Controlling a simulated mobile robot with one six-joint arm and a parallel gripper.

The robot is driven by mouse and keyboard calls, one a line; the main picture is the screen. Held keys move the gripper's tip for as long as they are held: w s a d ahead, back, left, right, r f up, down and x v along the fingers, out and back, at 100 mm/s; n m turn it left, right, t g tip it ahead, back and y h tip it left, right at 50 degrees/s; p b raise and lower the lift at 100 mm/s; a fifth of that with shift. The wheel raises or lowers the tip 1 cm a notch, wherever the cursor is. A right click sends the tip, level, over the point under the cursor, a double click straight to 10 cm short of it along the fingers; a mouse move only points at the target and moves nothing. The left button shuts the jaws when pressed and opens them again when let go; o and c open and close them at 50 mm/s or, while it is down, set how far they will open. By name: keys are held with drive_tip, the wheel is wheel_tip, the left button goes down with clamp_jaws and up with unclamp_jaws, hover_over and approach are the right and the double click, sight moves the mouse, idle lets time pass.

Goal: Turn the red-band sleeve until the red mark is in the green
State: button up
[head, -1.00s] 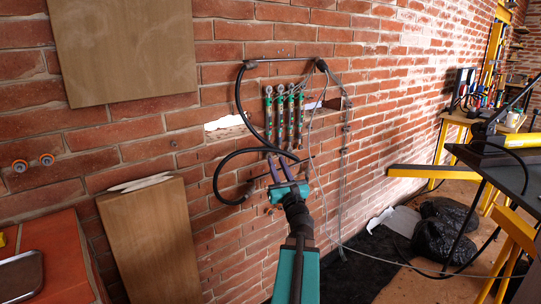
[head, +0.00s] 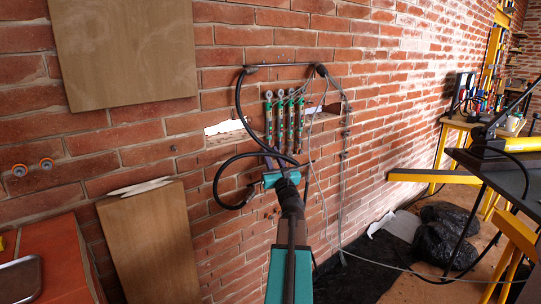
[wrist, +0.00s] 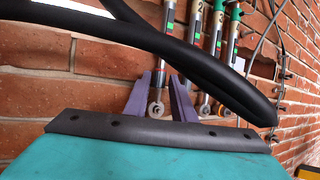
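Several slim metal turnbuckle-like rods with green bands hang side by side on the brick wall, seen in the head view (head: 280,115). In the wrist view, the leftmost rod (wrist: 168,52) has a green band and a ring end (wrist: 156,108) at the bottom. Labels 2, 3 and 4 show on the other rods. In the head view my gripper (head: 274,160) is just below the rods.
A thick black hose (wrist: 175,45) loops across the wrist view in front of the rods; it also loops left of them in the head view (head: 238,100). Grey cables (head: 345,140) hang at the right. A wooden board (head: 152,240) leans on the wall at left.

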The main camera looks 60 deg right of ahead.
idle(0.3)
clamp_jaws()
drive_tip(key=shift+d+r+n+t+y+p, duration=0.2)
drive_tip(key=shift+n+t+y+p, duration=0.35)
drive_tip(key=shift+y, duration=0.45)
drive_tip(key=shift+s+d+f+n+t+y+b, duration=0.1)
drive_tip(key=shift+d+n+t+y+b, duration=0.2)
drive_tip(key=shift+n+t+y+b, duration=1.35)
drive_tip(key=shift+s+d+f+n+g+y+p, duration=0.1)
drive_tip(key=shift+d+n+g+y+p, duration=0.5)
drive_tip(key=shift+y, duration=2.3)
drive_tip(key=shift+s+d+n+t+y+b, duration=0.1)
drive_tip(key=shift+n+t+y+b, duration=1.2)
drive_tip(key=shift+y, duration=0.95)
drive_tip(key=shift+a+r+n+y, duration=0.1)
drive_tip(key=shift+n+y, duration=0.5)
drive_tip(key=shift+y, duration=0.2)
